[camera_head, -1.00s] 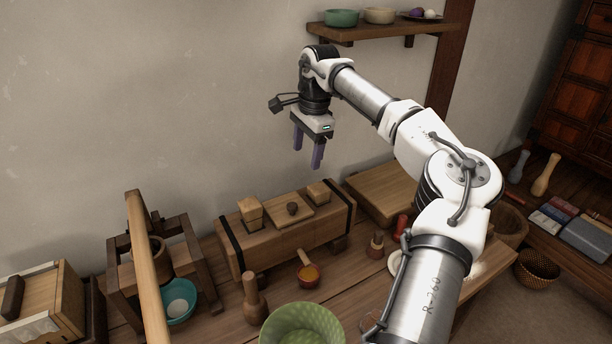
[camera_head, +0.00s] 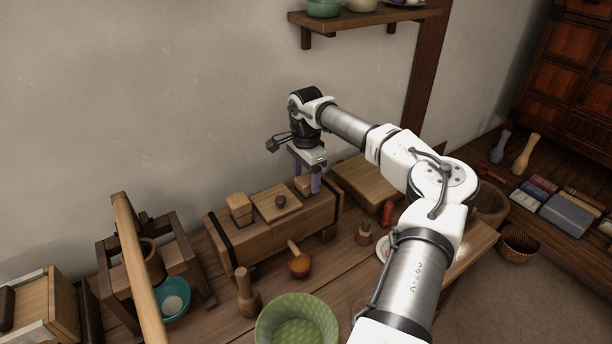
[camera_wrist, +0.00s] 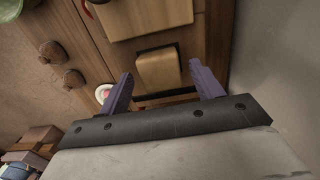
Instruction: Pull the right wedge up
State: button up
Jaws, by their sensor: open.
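A long wooden press box (camera_head: 285,229) with dark bands stands on the bench against the wall. The right wedge (camera_head: 303,184), a pale wooden block, sits in its top near the right end. The left wedge (camera_head: 239,207) stands near the left end, and a lid with a dark knob (camera_head: 280,202) lies between them. My gripper (camera_head: 308,187) is open just above the right wedge, its purple fingers partly hiding it. In the wrist view the wedge (camera_wrist: 158,69) shows ahead of and between the two open fingertips (camera_wrist: 160,82); whether the fingers straddle it is unclear.
A wooden board (camera_head: 368,183) lies right of the box. A wall shelf (camera_head: 365,22) hangs above. A framed stand (camera_head: 190,262) is at left.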

jog(key=shift+f, duration=0.8)
jog(key=shift+r, duration=0.1)
jog(key=c, duration=1.4)
notch_tip(320, 180, up, 3)
jog(key=shift+r+p, duration=0.2)
jog(key=shift+p, duration=0.4)
jog(key=shift+w, duration=0.1)
jog(key=o, duration=1.4)
